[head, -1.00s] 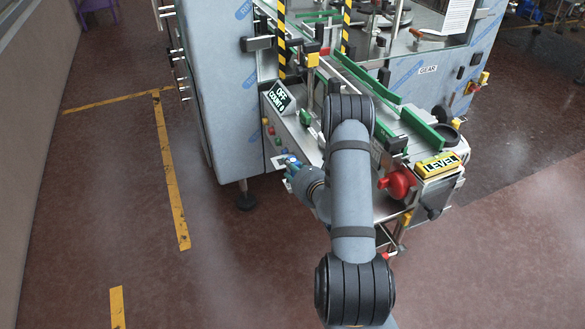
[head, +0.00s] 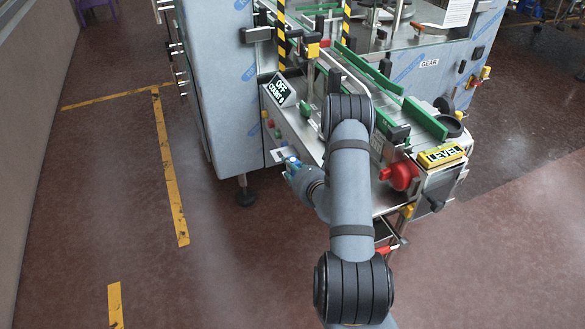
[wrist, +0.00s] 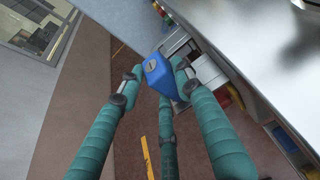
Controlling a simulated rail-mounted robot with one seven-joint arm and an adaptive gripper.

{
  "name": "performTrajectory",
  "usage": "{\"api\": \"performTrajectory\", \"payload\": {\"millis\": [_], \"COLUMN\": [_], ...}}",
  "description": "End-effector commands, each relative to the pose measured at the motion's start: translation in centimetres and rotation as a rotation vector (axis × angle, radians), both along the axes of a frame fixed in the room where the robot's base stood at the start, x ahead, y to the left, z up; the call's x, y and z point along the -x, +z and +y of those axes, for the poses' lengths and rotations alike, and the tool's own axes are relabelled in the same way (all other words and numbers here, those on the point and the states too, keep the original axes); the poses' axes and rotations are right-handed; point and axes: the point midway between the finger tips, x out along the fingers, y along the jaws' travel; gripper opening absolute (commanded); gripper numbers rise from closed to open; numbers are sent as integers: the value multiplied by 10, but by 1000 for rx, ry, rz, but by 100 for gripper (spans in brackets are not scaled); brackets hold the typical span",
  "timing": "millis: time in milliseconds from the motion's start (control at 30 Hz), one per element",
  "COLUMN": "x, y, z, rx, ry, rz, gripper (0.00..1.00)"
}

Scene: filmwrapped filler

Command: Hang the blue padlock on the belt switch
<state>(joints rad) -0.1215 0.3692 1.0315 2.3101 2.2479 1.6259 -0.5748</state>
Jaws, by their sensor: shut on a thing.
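The blue padlock (wrist: 158,74) is held between the teal fingers of my gripper (wrist: 157,78) in the wrist view, its flat keyhole end facing the camera. Its shackle is not clear to see. In the head view my gripper (head: 292,170) is low at the machine's near left side, with a small bit of the blue padlock (head: 291,160) showing at its tip. I cannot tell for sure which part is the belt switch. A pale grey box and plate (wrist: 205,68) lie just beyond and right of the padlock in the wrist view, seemingly apart from it.
The machine has a panel with coloured buttons (head: 271,124), an OFF sign (head: 279,93), a red round part (head: 402,176) and a yellow LEVEL block (head: 440,155). Its conveyor with green rails (head: 425,118) runs behind my arm. The floor at left (head: 110,190) is clear.

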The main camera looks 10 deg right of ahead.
Motion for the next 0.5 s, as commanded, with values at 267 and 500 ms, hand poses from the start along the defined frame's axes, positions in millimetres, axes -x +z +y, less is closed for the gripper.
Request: {"api": "performTrajectory", "payload": {"millis": [267,500], "x": [0,0], "y": [-2,-5], "z": [0,0], "rx": [0,0], "ry": [0,0], "rz": [-1,-1], "gripper": [4,4]}}
